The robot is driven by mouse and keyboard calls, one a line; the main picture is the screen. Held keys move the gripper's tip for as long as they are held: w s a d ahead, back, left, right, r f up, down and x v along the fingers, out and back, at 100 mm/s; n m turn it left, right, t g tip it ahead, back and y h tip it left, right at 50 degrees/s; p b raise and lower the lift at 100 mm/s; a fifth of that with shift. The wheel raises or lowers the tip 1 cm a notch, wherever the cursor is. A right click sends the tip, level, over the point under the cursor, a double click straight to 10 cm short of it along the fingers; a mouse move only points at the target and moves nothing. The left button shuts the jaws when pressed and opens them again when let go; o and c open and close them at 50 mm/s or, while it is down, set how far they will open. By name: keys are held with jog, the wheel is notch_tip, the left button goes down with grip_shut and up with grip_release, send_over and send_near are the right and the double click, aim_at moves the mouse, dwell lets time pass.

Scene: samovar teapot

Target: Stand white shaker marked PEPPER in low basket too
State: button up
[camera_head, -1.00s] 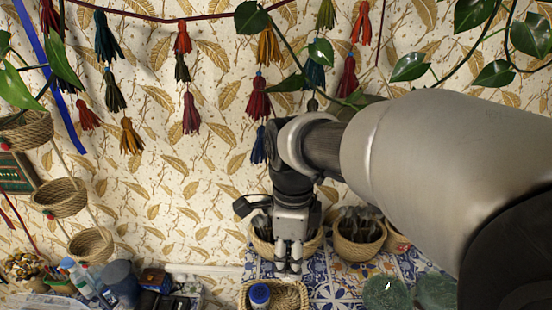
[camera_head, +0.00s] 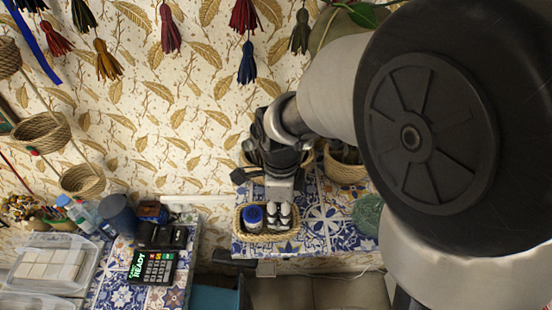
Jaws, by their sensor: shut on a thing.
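The low wicker basket (camera_head: 268,238) stands on the blue-and-white tiled counter in the head view. A container with a blue lid (camera_head: 252,215) stands in its left part. My gripper (camera_head: 279,214) points down over the right part of the basket, its fingertips at or inside the rim. It is shut on the white shaker, which is mostly hidden between and below the fingers; no PEPPER mark can be read. I cannot tell whether the shaker touches the basket floor.
A round basket (camera_head: 346,170) stands behind and to the right, with a green bushy thing (camera_head: 368,216) in front of it. A gap parts the counters.

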aim_at(279, 210)
jog(key=shift+f, duration=0.15)
jog(key=o, duration=1.1)
notch_tip(279, 210, up, 12)
jog(key=f+p, duration=0.1)
jog(key=p, duration=0.1)
jog(key=s+d+r+n+t, duration=0.2)
jog(key=s+d+n, duration=0.3)
jog(key=n, duration=0.5)
jog(key=s+d+r+n+t, duration=0.2)
jog(key=s+d+r+n, duration=0.1)
jog(key=s+d+n, duration=0.3)
jog(key=s+n, duration=0.2)
jog(key=n, duration=0.1)
jog(key=shift+s+r+n+t, duration=0.15)
jog(key=shift+s+n+t, duration=0.15)
jog(key=shift+n+t, duration=0.1)
